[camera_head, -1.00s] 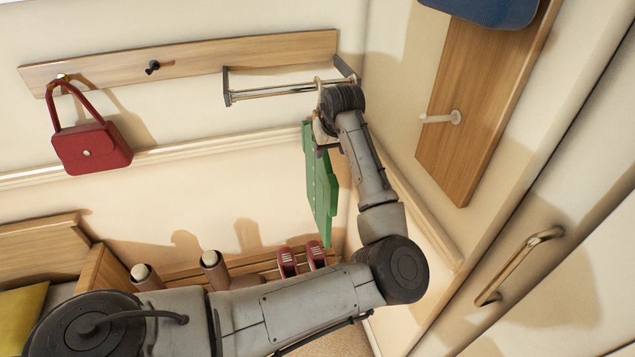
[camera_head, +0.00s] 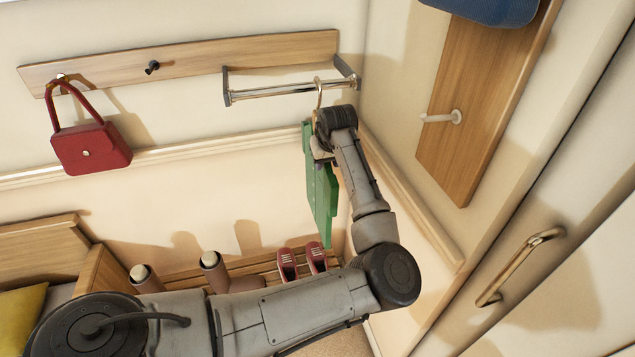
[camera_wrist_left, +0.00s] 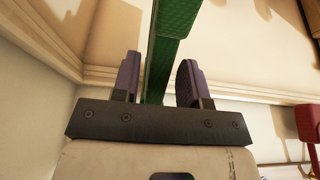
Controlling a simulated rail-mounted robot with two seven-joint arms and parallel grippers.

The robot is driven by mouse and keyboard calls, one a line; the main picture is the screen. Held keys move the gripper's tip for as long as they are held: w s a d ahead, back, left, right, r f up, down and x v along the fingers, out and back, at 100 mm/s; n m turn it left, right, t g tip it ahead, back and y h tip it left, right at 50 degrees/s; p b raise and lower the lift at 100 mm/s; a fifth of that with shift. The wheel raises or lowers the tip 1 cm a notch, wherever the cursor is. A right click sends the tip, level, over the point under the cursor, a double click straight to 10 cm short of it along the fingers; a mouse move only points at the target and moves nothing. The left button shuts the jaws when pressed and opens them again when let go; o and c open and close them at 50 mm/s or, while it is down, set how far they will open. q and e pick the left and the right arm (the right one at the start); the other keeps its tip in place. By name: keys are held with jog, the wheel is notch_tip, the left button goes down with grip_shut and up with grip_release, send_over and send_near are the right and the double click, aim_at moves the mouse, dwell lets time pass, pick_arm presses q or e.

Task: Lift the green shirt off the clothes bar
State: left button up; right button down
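The green shirt (camera_head: 320,200) hangs from the metal clothes bar (camera_head: 270,92) near the bar's right end. Its hanger's hook (camera_head: 319,93) shows over the bar, just above my gripper. My left gripper (camera_head: 320,155) is at the upper part of the shirt, below the bar, and the wrist hides part of the hanger. In the left wrist view, the green shirt (camera_wrist_left: 165,45) passes between the two fingers of my left gripper (camera_wrist_left: 158,80). The fingers stand apart, with a clear gap at the right one. My right gripper is not in view.
A red handbag (camera_head: 90,148) hangs on the wooden rack at left. A wall corner lies close right of my left arm. A wooden panel (camera_head: 480,100) with a peg and blue item is at right. Shoes (camera_head: 288,264) stand below the shirt.

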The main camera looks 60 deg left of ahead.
pick_arm(q)
grip_shut()
jog(key=shift+r, duration=0.15)
dwell(0.4)
